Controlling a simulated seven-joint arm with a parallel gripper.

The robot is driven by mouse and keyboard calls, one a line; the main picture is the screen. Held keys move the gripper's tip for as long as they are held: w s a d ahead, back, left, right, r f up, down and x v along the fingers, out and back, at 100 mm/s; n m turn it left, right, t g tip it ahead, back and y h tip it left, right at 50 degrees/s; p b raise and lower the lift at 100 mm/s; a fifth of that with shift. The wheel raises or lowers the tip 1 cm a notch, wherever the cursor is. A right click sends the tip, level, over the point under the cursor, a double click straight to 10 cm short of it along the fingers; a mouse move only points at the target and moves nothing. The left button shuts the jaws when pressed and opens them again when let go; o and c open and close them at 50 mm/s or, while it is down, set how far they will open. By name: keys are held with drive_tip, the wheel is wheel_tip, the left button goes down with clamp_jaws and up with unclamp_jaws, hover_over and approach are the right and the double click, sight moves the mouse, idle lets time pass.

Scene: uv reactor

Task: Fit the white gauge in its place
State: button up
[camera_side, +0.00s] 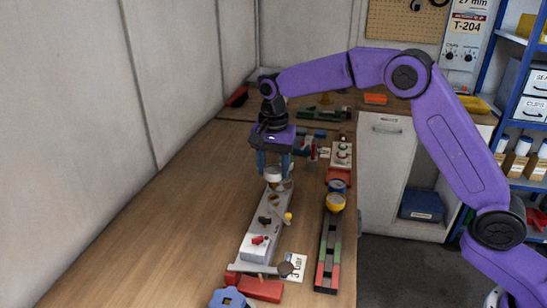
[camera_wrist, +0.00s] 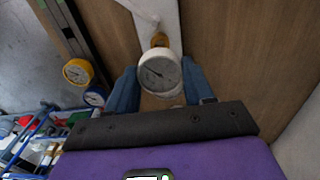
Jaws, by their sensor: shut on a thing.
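The white gauge (camera_side: 273,175) has a round white dial and a brass stem. In the wrist view the gauge (camera_wrist: 160,73) sits between my blue fingers, its dial toward the camera and its stem toward the top of the picture. My gripper (camera_side: 273,170) is shut on it over the far end of a long pale grey unit (camera_side: 258,238). The unit carries a brass-coloured round fitting (camera_side: 273,199), dark knobs and a red part. In the wrist view the unit (camera_wrist: 155,12) runs up behind the gauge stem. I cannot tell whether the stem touches it.
A dark rack (camera_side: 329,248) on the right holds a yellow gauge (camera_side: 336,202) and a blue gauge (camera_side: 338,186). A grey lever (camera_side: 262,268), a red block (camera_side: 258,289) and a blue knob (camera_side: 229,298) lie in front. The bench at left (camera_side: 180,210) is clear.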

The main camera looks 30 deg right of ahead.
sight(273, 181)
drive_tip(key=shift+f, duration=0.8)
drive_tip(key=shift+f, duration=1.5)
idle(1.4)
drive_tip(key=o, duration=1.1)
drive_tip(key=shift+c, duration=0.2)
wheel_tip(273, 181, up, 17)
drive_tip(key=shift+r, duration=0.15)
